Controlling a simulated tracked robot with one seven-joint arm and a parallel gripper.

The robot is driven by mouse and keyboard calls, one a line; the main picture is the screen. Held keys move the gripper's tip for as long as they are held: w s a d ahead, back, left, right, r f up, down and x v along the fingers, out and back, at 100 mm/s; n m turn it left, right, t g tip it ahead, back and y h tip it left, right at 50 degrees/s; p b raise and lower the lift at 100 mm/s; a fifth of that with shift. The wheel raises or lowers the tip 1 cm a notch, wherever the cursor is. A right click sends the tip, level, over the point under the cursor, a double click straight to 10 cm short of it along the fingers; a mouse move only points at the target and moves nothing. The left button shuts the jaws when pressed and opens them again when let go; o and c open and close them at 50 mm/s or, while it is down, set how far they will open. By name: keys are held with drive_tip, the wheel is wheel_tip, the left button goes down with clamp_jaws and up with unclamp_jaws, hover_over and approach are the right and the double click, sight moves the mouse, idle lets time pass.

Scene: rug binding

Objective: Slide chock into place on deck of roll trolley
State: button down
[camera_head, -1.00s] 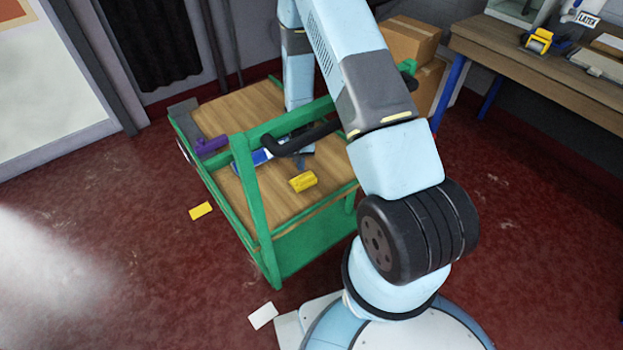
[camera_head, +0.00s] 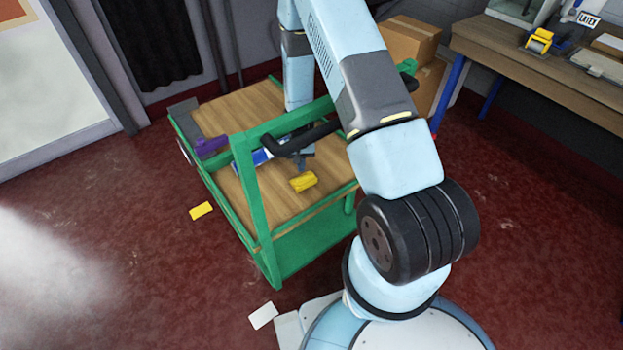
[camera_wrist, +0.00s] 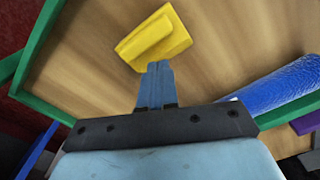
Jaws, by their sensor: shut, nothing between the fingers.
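The yellow chock (camera_head: 304,181) lies on the wooden deck of the green-framed roll trolley (camera_head: 262,210). In the wrist view the chock (camera_wrist: 155,38) is just beyond my gripper (camera_wrist: 158,66), whose blue fingers are shut with nothing between them. The fingertips are close to the chock's near side; I cannot tell whether they touch it. In the head view my gripper (camera_head: 305,160) is small and partly hidden behind the trolley's handle and my arm. The deck (camera_wrist: 90,60) is bare around the chock.
A blue roll (camera_wrist: 280,85) lies on the deck beside my gripper, with a purple object (camera_head: 211,144) near the deck's left edge. The green rail (camera_wrist: 45,35) borders the deck. Cardboard boxes (camera_head: 410,40) and a workbench (camera_head: 540,75) stand to the right.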

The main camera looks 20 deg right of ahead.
sight(301, 176)
drive_tip(key=shift+f, duration=1.55)
idle(0.4)
drive_tip(key=shift+w, duration=0.15)
drive_tip(key=shift+w+a+r, duration=0.1)
drive_tip(key=shift+w+a, duration=0.2)
drive_tip(key=shift+w, duration=0.6)
drive_tip(key=shift+w+a, duration=0.3)
drive_tip(key=shift+w, duration=0.55)
drive_tip(key=shift+w+a, duration=0.3)
drive_tip(key=shift+w, duration=0.65)
drive_tip(key=shift+w+a, duration=0.3)
drive_tip(key=shift+w, duration=0.65)
drive_tip(key=shift+w+a+f, duration=0.1)
drive_tip(key=shift+w+a, duration=0.1)
drive_tip(key=shift+w, duration=0.45)
drive_tip(key=shift+w+a+f, duration=0.1)
drive_tip(key=shift+w+a, duration=0.15)
drive_tip(key=shift+w, duration=0.35)
drive_tip(key=shift+w+a, duration=0.2)
drive_tip(key=shift+w, duration=0.45)
drive_tip(key=shift+w, duration=0.1)
drive_tip(key=shift+w+a+f, duration=0.1)
drive_tip(key=shift+w+a, duration=0.2)
drive_tip(key=shift+w, duration=0.6)
drive_tip(key=shift+w+a, duration=0.3)
drive_tip(key=shift+w, duration=0.6)
